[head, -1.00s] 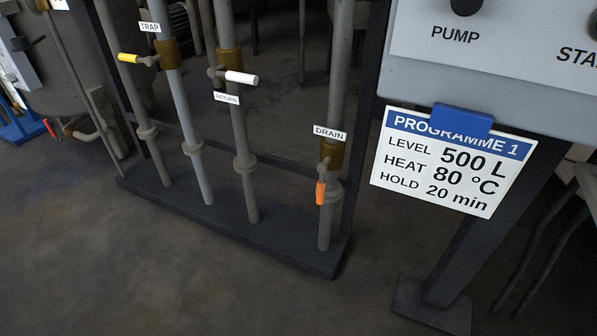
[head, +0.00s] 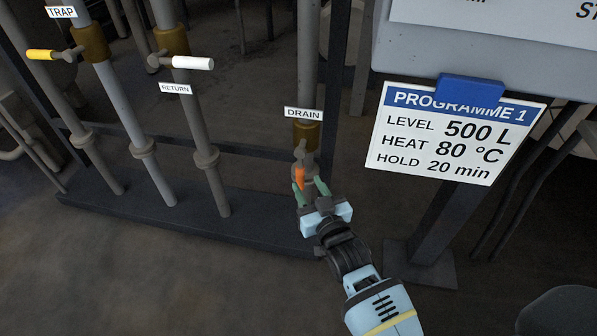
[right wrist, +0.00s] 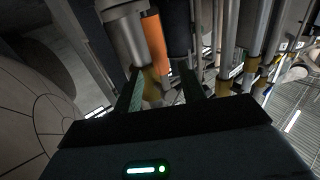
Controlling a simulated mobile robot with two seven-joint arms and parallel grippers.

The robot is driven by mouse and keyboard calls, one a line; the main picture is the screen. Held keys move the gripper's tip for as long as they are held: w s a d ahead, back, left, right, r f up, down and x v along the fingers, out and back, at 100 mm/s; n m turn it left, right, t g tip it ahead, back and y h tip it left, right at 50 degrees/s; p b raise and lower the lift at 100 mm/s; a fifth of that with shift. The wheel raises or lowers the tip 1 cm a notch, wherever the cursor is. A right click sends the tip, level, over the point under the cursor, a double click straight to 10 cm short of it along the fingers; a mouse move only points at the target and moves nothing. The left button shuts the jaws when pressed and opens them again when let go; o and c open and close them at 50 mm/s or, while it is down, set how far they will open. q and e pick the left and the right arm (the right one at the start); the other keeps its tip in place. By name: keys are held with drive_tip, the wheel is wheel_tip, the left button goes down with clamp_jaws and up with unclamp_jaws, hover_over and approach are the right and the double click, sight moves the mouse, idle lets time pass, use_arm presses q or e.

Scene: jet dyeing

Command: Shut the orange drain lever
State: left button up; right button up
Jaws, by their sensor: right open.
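The orange drain lever (head: 299,177) hangs down along the drain pipe, below the brass valve body (head: 306,135) and the DRAIN label (head: 304,114). My right gripper (head: 311,188) is open, with its green fingers pointing up at the lever. In the head view the lever shows between or just beside the fingertips; contact is not clear. In the right wrist view the orange handle (right wrist: 155,42) lies ahead of the open fingers (right wrist: 163,90), nearer the left one. My left gripper is not in view.
The white RETURN lever (head: 192,63) and yellow TRAP lever (head: 42,54) stick out sideways on pipes to the left. A programme card (head: 450,135) hangs from the grey control box at right, above a dark post. The pipes stand on a dark base rail (head: 180,222).

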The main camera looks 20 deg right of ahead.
sight(302, 176)
drive_tip(key=w+b, duration=0.2)
drive_tip(key=w, duration=0.3)
drive_tip(key=shift+f, duration=0.1)
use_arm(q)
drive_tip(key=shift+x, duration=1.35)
use_arm(e)
drive_tip(key=shift+w, duration=0.55)
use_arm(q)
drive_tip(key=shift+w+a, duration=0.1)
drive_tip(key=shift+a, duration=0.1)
use_arm(e)
drive_tip(key=c, duration=0.8)
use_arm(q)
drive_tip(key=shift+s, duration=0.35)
use_arm(e)
clamp_jaws()
